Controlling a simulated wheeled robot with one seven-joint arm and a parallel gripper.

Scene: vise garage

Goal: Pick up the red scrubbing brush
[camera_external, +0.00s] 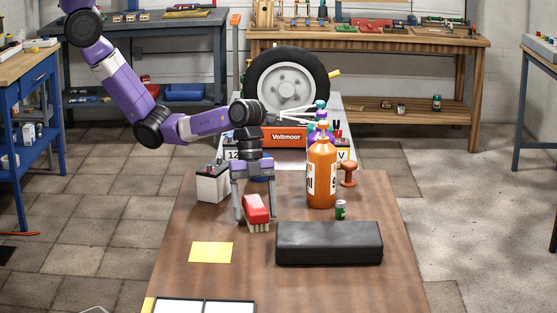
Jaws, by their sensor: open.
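The red scrubbing brush (256,207) lies on the wooden table (195,282), with its pale bristles (258,227) facing down. My gripper (254,215) points down over the brush from behind. Its fingers are apart, one at the brush's left side and one near its right side. The brush partly hides the right finger. I cannot tell whether the fingers touch the brush.
An orange bottle (321,172) and a small green can (340,210) stand to the right. A black case (329,243) lies in front. A white-and-black battery (212,184) stands at left. A yellow note (211,252) lies front left. A red Voltmoor box (285,137) is behind.

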